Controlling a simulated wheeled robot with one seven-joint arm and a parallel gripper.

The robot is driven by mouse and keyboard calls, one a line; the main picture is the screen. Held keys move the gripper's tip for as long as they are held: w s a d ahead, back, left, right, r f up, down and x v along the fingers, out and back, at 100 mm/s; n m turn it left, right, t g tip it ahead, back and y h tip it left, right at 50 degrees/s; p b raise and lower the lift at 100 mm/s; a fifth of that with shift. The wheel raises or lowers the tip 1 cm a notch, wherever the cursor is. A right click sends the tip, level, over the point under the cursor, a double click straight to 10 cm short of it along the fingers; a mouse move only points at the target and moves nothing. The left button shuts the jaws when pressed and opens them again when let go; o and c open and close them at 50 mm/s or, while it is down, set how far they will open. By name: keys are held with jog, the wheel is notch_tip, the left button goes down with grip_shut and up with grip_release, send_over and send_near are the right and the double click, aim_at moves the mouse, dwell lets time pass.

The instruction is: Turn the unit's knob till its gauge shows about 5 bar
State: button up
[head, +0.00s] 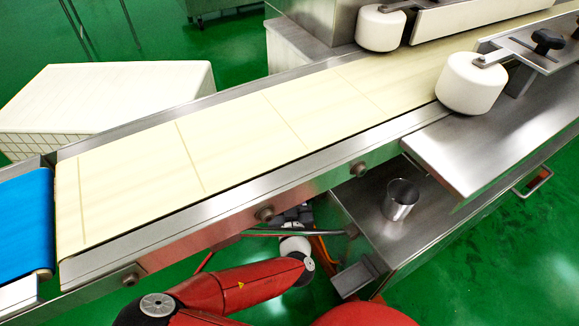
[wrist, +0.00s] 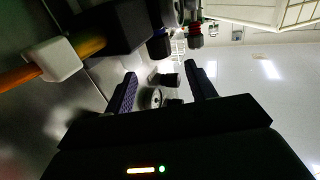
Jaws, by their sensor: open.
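In the wrist view, the dark fingers of my gripper (wrist: 161,71) stand apart with nothing held between them. A small black knob (wrist: 166,79) shows in the gap between the fingers, farther from the camera. Just below it in the picture is a small round gauge (wrist: 152,98) with a pale face, seen at a slant. Its needle and scale are too small to read. The lower part of the unit is hidden behind my gripper's body. I cannot tell whether either finger touches the knob. In the head view, my red arm reaches under the conveyor, and the unit is not clearly visible.
The conveyor (head: 240,187) runs above my arm. A steel cup (head: 401,199) stands on the shelf to the right. In the wrist view, a black block (wrist: 110,25), an orange hose (wrist: 20,78) with a white fitting (wrist: 54,59), and a red part (wrist: 196,40) lie close by.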

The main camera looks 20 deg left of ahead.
jog(key=x, duration=0.6)
jog(key=shift+w+a, duration=0.2)
jog(key=shift+w, duration=0.15)
jog(key=c, duration=1)
jog(key=shift+o, duration=0.2)
jog(key=shift+a+h, duration=0.1)
jog(key=shift+h, duration=0.2)
